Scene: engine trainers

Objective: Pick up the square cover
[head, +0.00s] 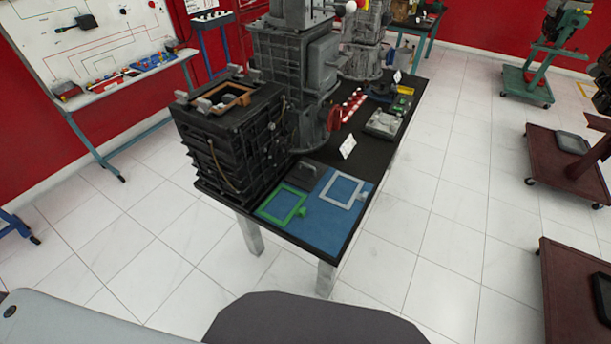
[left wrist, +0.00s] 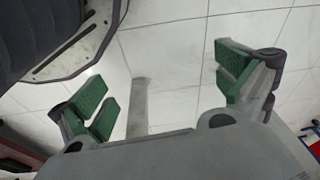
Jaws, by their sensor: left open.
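Two flat square frames with small side tabs lie on a blue mat (head: 318,237) at the near end of the black table: a green one (head: 284,204) on the left and a light grey one (head: 342,188) on the right. I cannot tell which of them is the square cover. My left gripper (left wrist: 170,94) shows in the left wrist view, open with its green-padded fingers wide apart and nothing between them. No gripper shows in the head view.
A black ribbed engine block (head: 232,140) stands left of the mat, with a taller grey engine (head: 290,75) behind it. A white card (head: 348,147) and a grey square part (head: 385,123) lie farther back. The tiled floor right of the table (head: 440,230) is clear.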

